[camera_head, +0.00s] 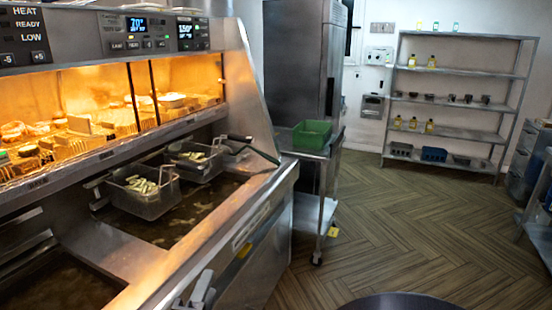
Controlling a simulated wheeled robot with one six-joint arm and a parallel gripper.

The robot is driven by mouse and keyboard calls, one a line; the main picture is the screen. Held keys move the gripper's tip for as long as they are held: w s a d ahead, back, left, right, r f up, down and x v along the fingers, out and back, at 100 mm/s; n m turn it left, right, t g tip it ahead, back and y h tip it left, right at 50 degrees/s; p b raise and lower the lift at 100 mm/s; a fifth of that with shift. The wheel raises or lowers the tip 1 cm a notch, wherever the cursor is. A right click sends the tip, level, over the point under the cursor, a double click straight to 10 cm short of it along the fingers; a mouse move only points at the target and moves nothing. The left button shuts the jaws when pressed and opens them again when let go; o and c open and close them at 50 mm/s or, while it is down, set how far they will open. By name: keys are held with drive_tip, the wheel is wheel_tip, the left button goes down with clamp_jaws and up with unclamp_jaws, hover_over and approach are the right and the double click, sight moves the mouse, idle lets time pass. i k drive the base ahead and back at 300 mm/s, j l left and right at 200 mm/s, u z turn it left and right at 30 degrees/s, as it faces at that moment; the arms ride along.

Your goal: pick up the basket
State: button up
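Two wire fry baskets are at the fryer on the left. The nearer basket (148,208) hangs over the dark oil (185,222) and holds several pale yellow-green pieces of food (141,185). The farther basket (198,172) sits just behind and to the right, with similar pieces inside. A dark handle (240,138) extends toward the right near the farther basket. Both baskets look upright. No gripper can be clearly made out in this view, and nothing is seen holding either basket.
A lit food warmer (100,95) stands above the fryer. A green tray (312,134) rests on a steel side table (322,157). A pale metal piece (200,288), hard to identify, shows at the fryer's front edge. Shelves (455,90) stand behind. The wooden floor is mostly clear.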

sight(212, 158)
drive_tip(key=i+u, duration=0.1)
drive_tip(key=i, duration=0.8)
drive_tip(key=i+l+u, duration=0.1)
drive_tip(key=i, duration=0.8)
drive_tip(key=i+l+u, duration=0.25)
drive_tip(key=i, duration=0.25)
drive_tip(key=i+l+u, duration=0.25)
drive_tip(key=i, duration=0.2)
